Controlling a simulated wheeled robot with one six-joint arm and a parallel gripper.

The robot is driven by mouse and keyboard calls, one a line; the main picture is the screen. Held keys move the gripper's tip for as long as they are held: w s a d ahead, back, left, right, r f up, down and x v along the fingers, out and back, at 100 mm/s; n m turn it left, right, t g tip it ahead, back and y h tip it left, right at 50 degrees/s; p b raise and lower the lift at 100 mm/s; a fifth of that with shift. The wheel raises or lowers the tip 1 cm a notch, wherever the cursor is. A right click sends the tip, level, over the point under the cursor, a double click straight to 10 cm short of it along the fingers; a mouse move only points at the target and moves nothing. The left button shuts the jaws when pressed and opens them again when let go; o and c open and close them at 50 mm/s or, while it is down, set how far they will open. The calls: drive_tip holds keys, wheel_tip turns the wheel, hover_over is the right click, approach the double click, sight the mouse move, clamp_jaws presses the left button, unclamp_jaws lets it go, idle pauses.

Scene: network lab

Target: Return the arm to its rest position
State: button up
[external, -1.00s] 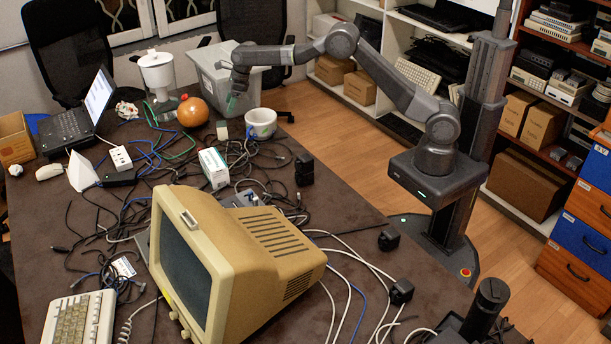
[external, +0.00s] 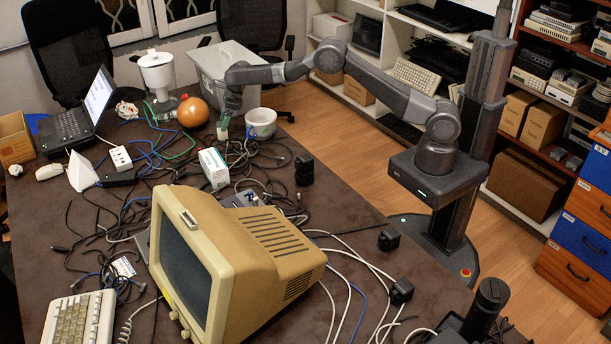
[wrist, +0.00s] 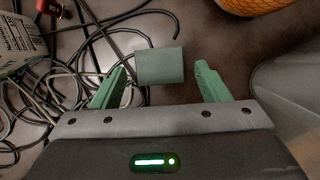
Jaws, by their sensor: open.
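My arm (external: 385,95) reaches out over the table from its column, bent down at the wrist. My gripper (external: 224,130) points down at the back of the table, just left of a white mug (external: 261,122). In the wrist view my gripper (wrist: 161,80) is open, with two green fingers spread apart. A small grey-green block (wrist: 160,66) lies on the table at the gap between the fingertips, with space on both sides. In the external view the fingers largely hide it.
A round orange object (external: 192,112) stands left of my gripper, and a grey bin (external: 215,62) behind it. Tangled cables (wrist: 75,65) and a small white-green box (external: 213,168) lie in front. An old monitor (external: 260,250) fills the near table. Open floor (external: 345,150) lies right of the table.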

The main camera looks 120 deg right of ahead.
drive_tip(key=x, duration=0.4)
wheel_tip(320, 180, up, 3)
drive_tip(key=shift+f, duration=0.25)
drive_tip(key=shift+r, duration=0.45)
